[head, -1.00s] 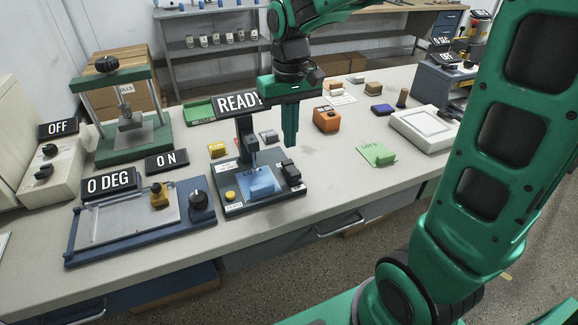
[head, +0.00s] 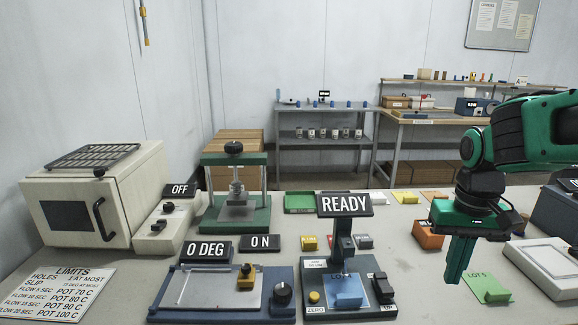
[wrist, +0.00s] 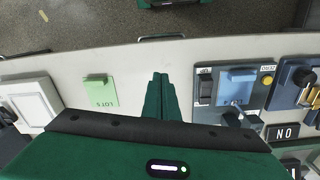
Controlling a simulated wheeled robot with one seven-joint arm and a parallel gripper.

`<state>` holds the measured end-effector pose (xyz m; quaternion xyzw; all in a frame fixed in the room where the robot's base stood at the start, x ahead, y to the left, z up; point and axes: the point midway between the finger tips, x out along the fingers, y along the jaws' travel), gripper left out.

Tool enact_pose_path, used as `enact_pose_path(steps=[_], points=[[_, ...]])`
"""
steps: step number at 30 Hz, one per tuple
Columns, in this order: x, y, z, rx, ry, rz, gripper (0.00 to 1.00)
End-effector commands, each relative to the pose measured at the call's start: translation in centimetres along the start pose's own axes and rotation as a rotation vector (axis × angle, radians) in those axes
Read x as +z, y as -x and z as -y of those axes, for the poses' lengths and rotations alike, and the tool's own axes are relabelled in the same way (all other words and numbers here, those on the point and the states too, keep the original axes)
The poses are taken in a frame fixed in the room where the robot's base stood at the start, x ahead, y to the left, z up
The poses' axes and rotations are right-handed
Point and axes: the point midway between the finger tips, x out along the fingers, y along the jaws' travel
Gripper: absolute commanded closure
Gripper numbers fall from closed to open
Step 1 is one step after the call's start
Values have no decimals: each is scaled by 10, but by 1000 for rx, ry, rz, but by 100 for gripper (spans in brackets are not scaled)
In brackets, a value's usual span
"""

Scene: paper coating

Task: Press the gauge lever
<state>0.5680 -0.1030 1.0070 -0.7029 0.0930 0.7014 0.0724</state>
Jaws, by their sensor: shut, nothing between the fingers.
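The gauge (head: 350,306) is a dark base with an upright post and a READY display (head: 344,204). A light blue piece (head: 348,290) sits on it, with a yellow ZERO button (head: 314,297) at left. The black gauge lever (head: 381,288) is at its right side, by an UP label; it also shows in the wrist view (wrist: 205,88). My gripper (head: 456,279) points down, right of the lever and apart from it. Its fingers are shut and empty. In the wrist view the fingers (wrist: 160,78) lie between the lever and the green LOT 5 card (wrist: 98,92).
The LOT 5 card (head: 487,288) and a white-topped device (head: 545,265) are at right. An orange block (head: 427,236) is behind my gripper. A blue plate device with a knob (head: 282,293) stands left of the gauge. Bare table separates gauge and LOT 5 card.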

Motion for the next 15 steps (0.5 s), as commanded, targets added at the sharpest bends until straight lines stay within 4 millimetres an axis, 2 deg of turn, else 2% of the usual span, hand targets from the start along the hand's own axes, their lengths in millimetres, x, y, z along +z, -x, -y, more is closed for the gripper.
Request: enact_pose_path(steps=[1,3,6,10,15], points=[[20,-2,-24,-1,-60,-2,100],[46,-8,-51,-4,-130,2,100],[81,-18,-78,-13,-215,7,100],[114,-29,-96,-26,-287,15,100],[130,-36,-102,-35,-322,19,100]])
